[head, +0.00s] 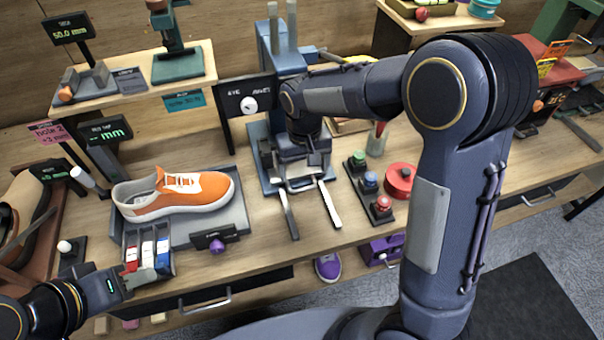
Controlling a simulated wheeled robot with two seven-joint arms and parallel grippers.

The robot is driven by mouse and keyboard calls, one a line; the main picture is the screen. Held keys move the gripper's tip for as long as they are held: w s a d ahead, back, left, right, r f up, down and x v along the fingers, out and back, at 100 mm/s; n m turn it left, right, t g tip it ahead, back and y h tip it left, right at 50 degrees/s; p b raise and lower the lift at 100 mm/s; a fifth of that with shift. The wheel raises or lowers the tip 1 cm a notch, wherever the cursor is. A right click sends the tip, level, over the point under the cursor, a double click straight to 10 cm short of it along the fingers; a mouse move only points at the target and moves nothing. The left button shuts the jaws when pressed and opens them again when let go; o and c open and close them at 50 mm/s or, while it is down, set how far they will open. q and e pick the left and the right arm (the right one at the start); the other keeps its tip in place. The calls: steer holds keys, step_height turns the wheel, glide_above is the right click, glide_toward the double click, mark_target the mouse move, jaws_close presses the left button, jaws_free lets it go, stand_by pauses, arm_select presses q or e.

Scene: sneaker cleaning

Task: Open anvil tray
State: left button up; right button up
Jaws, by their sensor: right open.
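A dark panel (235,106) with a white round knob (249,104) and lettering like "EYE AN..." stands left of the blue press (271,45). It seems to mark the anvil tray; I cannot tell whether the tray is open. My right gripper (312,222) reaches down over the press base (267,186), right of and below the panel, apart from the knob. Its fingers are spread with nothing seen between them. My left gripper (125,280) is low at the left, beside a holder with red, white and blue parts; its fingers are unclear.
An orange sneaker (180,194) lies on a grey tray (239,226) with a purple knob (217,247). A button block (371,187) and a red round item (400,179) are right of the press. My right arm hides part of the bench. Bench drawers have metal handles.

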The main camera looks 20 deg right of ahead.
step_height(320, 180, down, 6)
steer(key=shift+f, duration=0.1)
steer(key=shift+c, duration=0.4)
